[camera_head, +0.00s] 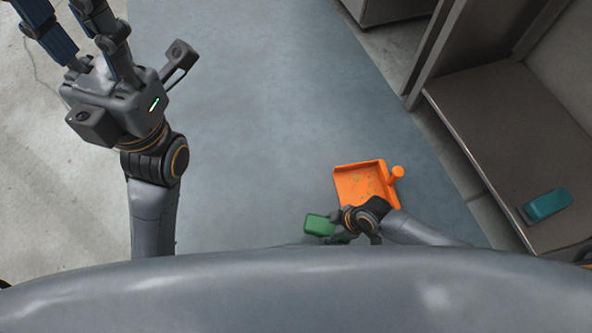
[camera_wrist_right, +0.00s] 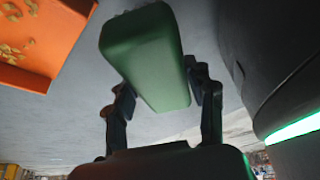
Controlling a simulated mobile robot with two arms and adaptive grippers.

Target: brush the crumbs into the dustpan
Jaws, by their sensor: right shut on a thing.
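The orange dustpan (camera_head: 345,185) lies on the blue-grey floor right of centre, its knobbed handle toward the upper right. Small yellowish crumbs (camera_head: 373,184) lie in the pan; they also show in the right wrist view (camera_wrist_right: 12,50), where the dustpan (camera_wrist_right: 75,12) fills the upper left corner. My right gripper (camera_head: 338,229) is shut on a green block-like brush (camera_head: 318,225), just below and left of the pan. My left gripper (camera_head: 68,22) is raised at upper left, fingers apart and empty.
A dark bench or shelf (camera_head: 490,120) stands at the right, with a teal object (camera_head: 547,204) on it. Another cabinet edge (camera_head: 385,8) shows at the top. The blue-grey floor strip (camera_head: 250,110) is clear between my left gripper and the dustpan.

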